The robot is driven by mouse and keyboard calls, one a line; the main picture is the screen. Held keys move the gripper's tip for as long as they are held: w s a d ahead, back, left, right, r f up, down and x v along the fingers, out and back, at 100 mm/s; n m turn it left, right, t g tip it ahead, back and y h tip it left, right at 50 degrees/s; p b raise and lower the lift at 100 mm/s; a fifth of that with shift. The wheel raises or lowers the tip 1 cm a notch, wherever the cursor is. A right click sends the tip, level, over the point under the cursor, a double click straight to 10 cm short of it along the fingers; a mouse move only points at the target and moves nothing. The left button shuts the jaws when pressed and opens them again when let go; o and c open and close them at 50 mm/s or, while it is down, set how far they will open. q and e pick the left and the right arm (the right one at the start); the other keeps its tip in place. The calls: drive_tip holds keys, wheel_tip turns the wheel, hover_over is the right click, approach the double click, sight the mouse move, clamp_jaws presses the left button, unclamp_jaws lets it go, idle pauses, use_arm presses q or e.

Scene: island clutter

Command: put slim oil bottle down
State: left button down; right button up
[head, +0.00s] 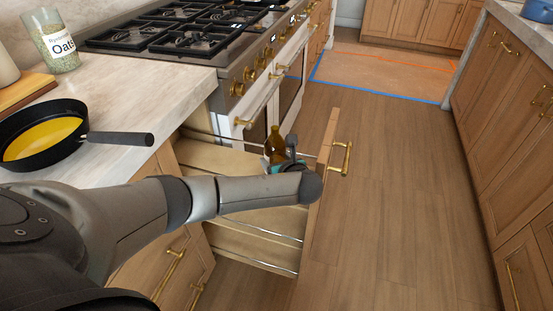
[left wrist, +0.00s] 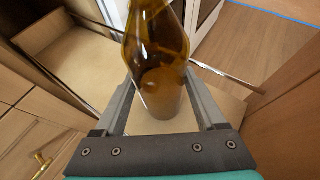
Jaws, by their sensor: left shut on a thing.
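The slim oil bottle (head: 275,146) is brown, glassy and narrow-necked. In the head view it stands about upright over the pull-out drawer (head: 250,218), with its lower part hidden behind my left arm. My left gripper (head: 283,165) is shut on the bottle. In the left wrist view the bottle (left wrist: 157,60) sits between the two fingers of the gripper (left wrist: 163,108), with pale drawer shelf (left wrist: 165,125) below it. I cannot tell whether its base touches the shelf. My right gripper does not show.
The open drawer front (head: 318,200) with its brass handle (head: 342,158) stands out into the aisle. Thin metal rails (head: 262,232) edge the drawer shelves. A pan (head: 40,135) and an oats jar (head: 55,40) stand on the counter beside the stove (head: 190,35). The floor (head: 405,190) at right is clear.

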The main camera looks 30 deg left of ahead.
use_arm(q)
drive_tip(key=shift+f, duration=0.1)
unclamp_jaws()
idle(0.3)
wheel_tip(320, 180, up, 20)
drive_tip(key=p, duration=0.8)
drive_tip(key=shift+d, duration=0.1)
